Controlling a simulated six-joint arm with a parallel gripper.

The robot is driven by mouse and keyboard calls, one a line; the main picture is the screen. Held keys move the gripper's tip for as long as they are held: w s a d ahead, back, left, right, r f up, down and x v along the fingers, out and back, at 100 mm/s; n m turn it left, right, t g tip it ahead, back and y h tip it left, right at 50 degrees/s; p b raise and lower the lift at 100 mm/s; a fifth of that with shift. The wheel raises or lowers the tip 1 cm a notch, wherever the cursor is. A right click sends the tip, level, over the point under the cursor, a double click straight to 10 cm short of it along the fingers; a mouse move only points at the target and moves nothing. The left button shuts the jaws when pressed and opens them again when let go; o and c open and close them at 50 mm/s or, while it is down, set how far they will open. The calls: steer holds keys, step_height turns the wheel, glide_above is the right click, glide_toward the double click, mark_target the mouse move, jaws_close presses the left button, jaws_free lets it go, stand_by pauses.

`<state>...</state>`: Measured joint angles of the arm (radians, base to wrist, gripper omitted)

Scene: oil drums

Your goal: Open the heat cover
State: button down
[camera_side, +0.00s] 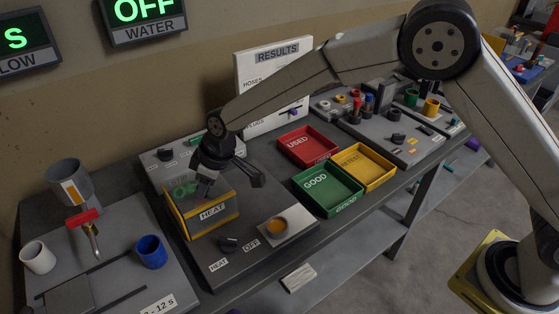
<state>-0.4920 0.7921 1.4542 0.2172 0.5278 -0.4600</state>
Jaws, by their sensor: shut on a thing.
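The heat cover (212,212) is a yellow-edged box with a HEAT label on its front, at the left middle of the bench in the side view. Green OFF lettering shows at its upper part. My gripper (206,188) points down at the top of the cover and is shut on it. The exact grip point is dark and partly hidden by the fingers. I cannot tell whether the cover is raised at all.
A black knob (229,244) and a plate with an orange round piece (277,226) are in front of the cover. A blue cup (151,251) and white cup (38,257) stand left. Green (329,207), red (307,164) and yellow (387,178) trays lie right.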

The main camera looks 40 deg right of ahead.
stand_by(0.7)
steer(key=d, duration=1.2)
steer(key=shift+d, duration=0.4)
steer(key=shift+c, duration=1.6)
jaws_free()
steer(key=shift+r, duration=0.1)
steer(key=v, duration=0.7)
steer(key=shift+r, duration=0.3)
steer(key=shift+s+d, duration=0.1)
